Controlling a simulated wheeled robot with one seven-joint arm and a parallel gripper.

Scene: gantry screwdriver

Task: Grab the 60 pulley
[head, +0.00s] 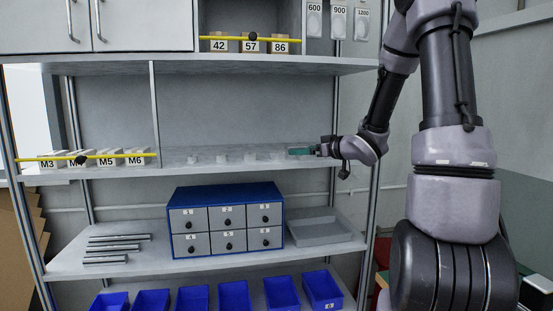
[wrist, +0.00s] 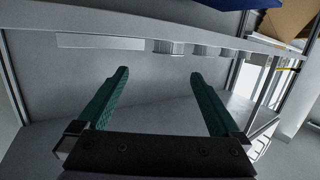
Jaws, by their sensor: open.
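Several small pale pulleys stand in a row on the middle shelf, right of the divider. In the head view they run from the leftmost pulley (head: 193,159) to the rightmost pulley (head: 278,154). No number can be read on them, so I cannot tell which is the 60. My gripper (head: 300,151) is at the right end of the row, green fingers pointing left, beside the rightmost pulley. In the wrist view, which looks upside down, my gripper (wrist: 160,73) is open with nothing between its fingers. Pale pulleys (wrist: 164,47) show beyond the fingertips, near the shelf edge.
A shelf (head: 345,66) runs above the row. A divider (head: 154,110) stands left of it, with M3 to M6 holders (head: 108,159) and a yellow bar beyond. Below are a blue drawer cabinet (head: 227,192), a grey tray (head: 318,228) and blue bins (head: 323,288).

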